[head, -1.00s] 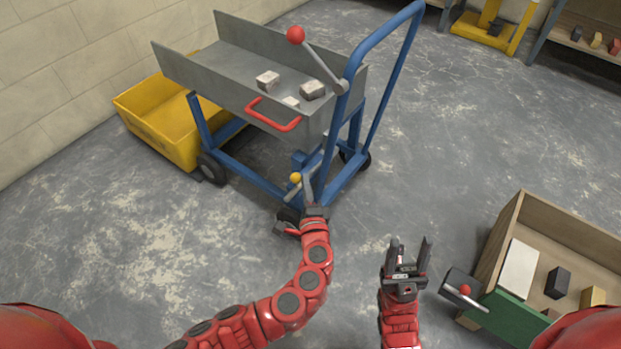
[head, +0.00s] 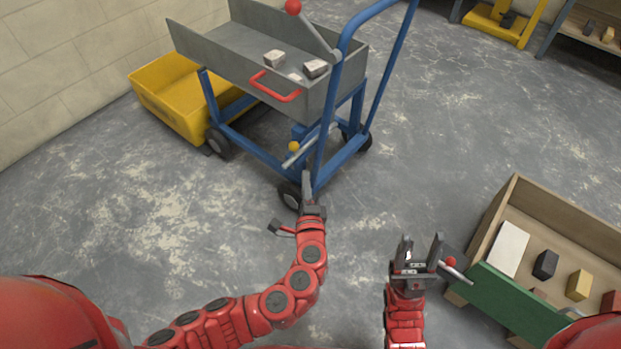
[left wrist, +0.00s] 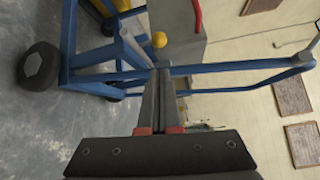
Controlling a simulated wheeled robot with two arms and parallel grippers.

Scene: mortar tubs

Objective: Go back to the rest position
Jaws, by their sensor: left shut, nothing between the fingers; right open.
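My left gripper (head: 306,182) is shut and empty, in front of the lower frame of the blue cart (head: 340,170). In the left wrist view its closed fingers (left wrist: 163,85) point toward the cart's blue bars (left wrist: 110,70), and nothing shows between them. I cannot tell the exact gap between fingertips and cart. My right gripper (head: 422,250) is open and empty, pointing up the picture over the floor, left of the wooden crate (head: 490,228).
The cart's grey tray (head: 262,75) carries pale blocks (head: 315,68) and a red handle (head: 275,88). A yellow ball knob (head: 294,146) sits on a low lever. A yellow tub (head: 172,98) stands behind left. The crate has a green front (head: 515,305). Floor between is clear.

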